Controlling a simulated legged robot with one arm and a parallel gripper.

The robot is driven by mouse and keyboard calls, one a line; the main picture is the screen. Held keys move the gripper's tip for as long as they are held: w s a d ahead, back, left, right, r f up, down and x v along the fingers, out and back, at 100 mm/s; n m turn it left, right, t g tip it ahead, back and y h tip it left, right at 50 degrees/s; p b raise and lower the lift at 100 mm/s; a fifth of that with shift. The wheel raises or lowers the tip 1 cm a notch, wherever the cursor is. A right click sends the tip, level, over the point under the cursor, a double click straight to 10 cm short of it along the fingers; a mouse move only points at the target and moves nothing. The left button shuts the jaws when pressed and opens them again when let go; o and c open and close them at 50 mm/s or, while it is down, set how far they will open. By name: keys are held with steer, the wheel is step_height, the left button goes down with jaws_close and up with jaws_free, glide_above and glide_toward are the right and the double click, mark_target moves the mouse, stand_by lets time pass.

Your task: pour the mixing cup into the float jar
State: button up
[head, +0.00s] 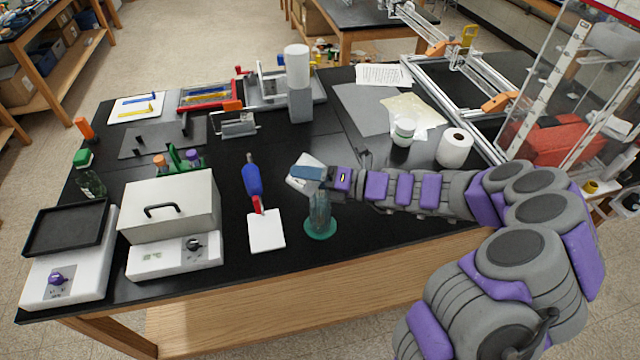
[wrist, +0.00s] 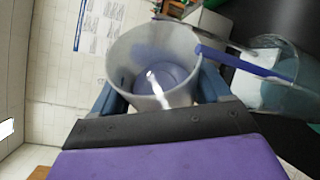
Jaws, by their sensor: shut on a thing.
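My gripper (head: 308,174) is shut on the mixing cup, a translucent pale cup (wrist: 152,65) that sits between the blue fingers in the wrist view. A bluish-purple round area shows at the bottom of its inside; I cannot tell whether this is liquid or the base. A clear jar on a green round base, apparently the float jar (head: 320,212), stands just below my gripper in the head view. A clear vessel, likely this jar, shows at the right of the wrist view (wrist: 275,78). The wrist picture is turned sideways. No stream is visible.
A blue-and-red tool (head: 253,182) and a white square (head: 266,231) lie left of the jar. A white box with a handle (head: 170,208) stands farther left.

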steer(key=shift+d, duration=0.3)
steer(key=shift+a, duration=0.15)
stand_by(0.5)
steer(key=shift+w+r+m+y+b, duration=0.1)
steer(key=shift+r+m+y+b, duration=0.35)
steer(key=shift+m, duration=0.45)
stand_by(0.8)
steer(key=shift+r+m+y+p, duration=0.35)
steer(key=shift+m+p, duration=0.45)
steer(key=shift+p, duration=1.9)
steer(key=shift+w+d+f+m+t+p, duration=0.2)
steer(key=shift+m+p, duration=0.25)
steer(key=shift+p, duration=0.45)
steer(key=shift+w+d+f+m+t+p, duration=0.1)
steer(key=shift+f+m+t+p, duration=0.25)
steer(key=shift+p, duration=0.5)
steer(key=shift+r+m+y+p, duration=0.1)
steer(key=shift+m+y+p, duration=0.2)
steer(key=shift+p, duration=0.15)
